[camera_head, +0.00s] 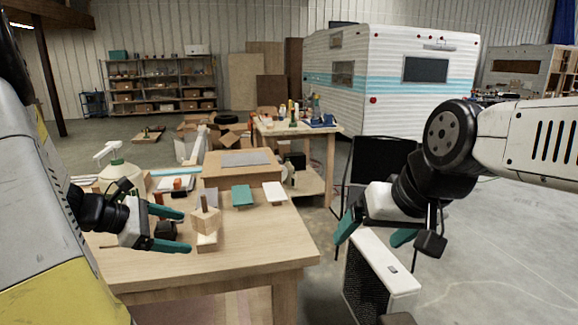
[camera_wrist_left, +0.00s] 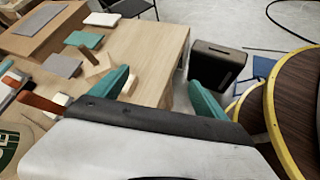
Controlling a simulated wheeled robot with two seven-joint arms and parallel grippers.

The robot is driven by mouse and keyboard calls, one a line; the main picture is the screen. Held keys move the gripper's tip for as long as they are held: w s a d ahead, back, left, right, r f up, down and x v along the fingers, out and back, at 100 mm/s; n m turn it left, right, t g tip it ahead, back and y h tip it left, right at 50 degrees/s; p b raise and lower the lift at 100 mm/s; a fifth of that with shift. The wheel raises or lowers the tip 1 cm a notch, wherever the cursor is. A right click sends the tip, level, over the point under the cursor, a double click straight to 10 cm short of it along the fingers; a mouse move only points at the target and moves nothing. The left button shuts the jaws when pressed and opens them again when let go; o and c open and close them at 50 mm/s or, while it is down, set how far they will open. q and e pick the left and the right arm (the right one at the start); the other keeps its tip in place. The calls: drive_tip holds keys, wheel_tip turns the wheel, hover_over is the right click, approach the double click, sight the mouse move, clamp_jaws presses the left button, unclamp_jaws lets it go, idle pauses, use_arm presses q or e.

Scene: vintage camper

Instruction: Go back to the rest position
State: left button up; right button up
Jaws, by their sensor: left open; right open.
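My left gripper (camera_head: 178,230) is over the left part of the wooden table (camera_head: 270,235) with its green fingers apart and nothing between them. A wooden block piece with a dark upright stick (camera_head: 206,222) stands just to the right of its fingertips. In the left wrist view the two green fingers (camera_wrist_left: 160,88) are spread, with the tabletop and floor beyond. My right gripper (camera_head: 375,232) hangs right of the table, above a white-topped dark box (camera_head: 385,262). Its green fingers are apart and it appears empty.
A green block (camera_head: 242,196), a white block (camera_head: 275,192) and a grey sheet (camera_head: 246,159) on a raised wooden board lie towards the table's back. A second cluttered table (camera_head: 300,130) stands behind. A camper (camera_head: 400,75) is at the back right. Floor at far right is open.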

use_arm(q)
drive_tip(key=s+d+r+m+y, duration=0.3)
drive_tip(key=s+d+m, duration=0.3)
drive_tip(key=m, duration=0.4)
drive_tip(key=s+d+r+m+g+y, duration=0.1)
drive_tip(key=s+d+r+m+y, duration=0.2)
drive_tip(key=s+d+r+m, duration=0.3)
drive_tip(key=s+d+m, duration=0.1)
drive_tip(key=s+m, duration=0.1)
drive_tip(key=m, duration=0.3)
drive_tip(key=shift+s+m, duration=0.3)
drive_tip(key=shift+s, duration=0.05)
drive_tip(key=shift+r, duration=0.1)
